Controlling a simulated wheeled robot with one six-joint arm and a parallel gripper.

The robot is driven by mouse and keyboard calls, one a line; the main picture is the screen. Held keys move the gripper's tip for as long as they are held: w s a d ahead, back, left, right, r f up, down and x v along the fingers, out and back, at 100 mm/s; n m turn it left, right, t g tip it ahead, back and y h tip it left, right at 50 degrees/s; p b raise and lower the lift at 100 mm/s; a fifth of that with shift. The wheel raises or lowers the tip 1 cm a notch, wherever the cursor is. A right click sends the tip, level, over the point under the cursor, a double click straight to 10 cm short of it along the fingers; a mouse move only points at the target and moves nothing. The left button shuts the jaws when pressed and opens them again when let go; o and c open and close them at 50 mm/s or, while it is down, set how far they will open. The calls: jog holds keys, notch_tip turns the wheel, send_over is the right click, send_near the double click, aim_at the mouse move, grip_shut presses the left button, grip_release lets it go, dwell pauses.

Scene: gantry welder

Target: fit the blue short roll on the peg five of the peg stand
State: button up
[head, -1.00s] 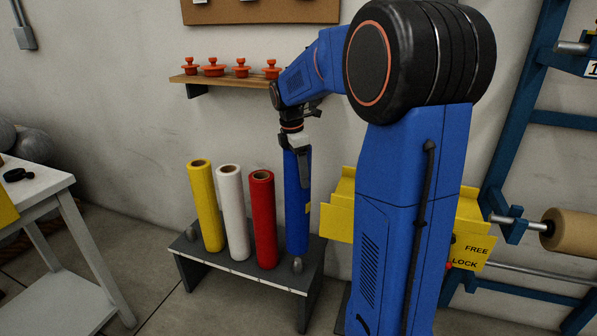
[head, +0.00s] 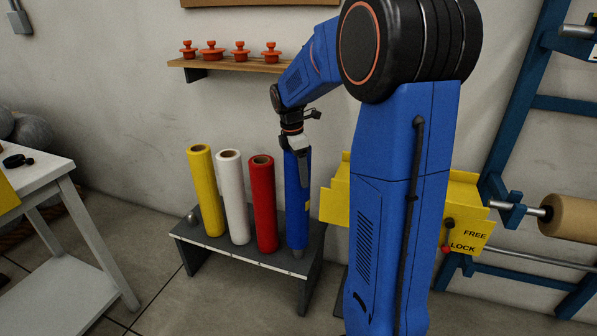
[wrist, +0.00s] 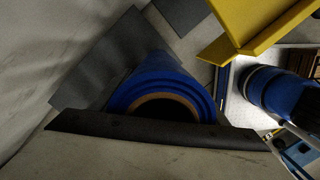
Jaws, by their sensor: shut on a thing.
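My gripper (head: 299,165) is shut on the upper end of the blue short roll (head: 298,205), which hangs upright at the right end of the peg stand (head: 215,250). In the head view a grey rounded peg tip (head: 298,254) shows right at the roll's lower end. I cannot tell whether the peg has entered the roll's bore. In the wrist view the roll (wrist: 155,78) shows its open top end and brown core, with a dark gripper finger (wrist: 150,130) across it. The stand (wrist: 100,60) shows beyond it; the roll's lower end is hidden there.
Yellow (head: 207,190), white (head: 233,195) and red (head: 263,205) rolls stand on the stand left of the blue one. A bare peg (head: 192,218) is at its left end. A yellow bracket (head: 336,197) is close on the right. A white table (head: 50,180) is at left.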

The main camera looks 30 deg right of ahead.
jog(key=shift+f, duration=3.55)
dwell(0.4)
jog(key=o, duration=2.2)
jog(key=shift+c, duration=0.2)
notch_tip(320, 180, up, 17)
jog(key=a, duration=0.2)
jog(key=s+a+r+m+t, duration=0.1)
jog(key=s+a+m, duration=0.3)
jog(key=s, duration=0.3)
jog(key=s+a+m+t, duration=0.1)
jog(key=s+a+m, duration=0.2)
jog(key=s+a, duration=0.35)
jog(key=s+a+f+m+t, duration=0.1)
jog(key=s+f+m, duration=0.1)
jog(key=s, duration=0.3)
jog(key=s+a+f+m+t+y, duration=0.1)
jog(key=s+f+m, duration=0.1)
jog(key=s, duration=0.4)
jog(key=s+a+f+m+t, duration=0.1)
jog(key=s+f+m, duration=0.2)
jog(key=s+m, duration=0.1)
jog(key=shift+s+a+m, duration=0.3)
jog(key=shift+s+a, duration=0.05)
jog(key=shift+s, duration=0.5)
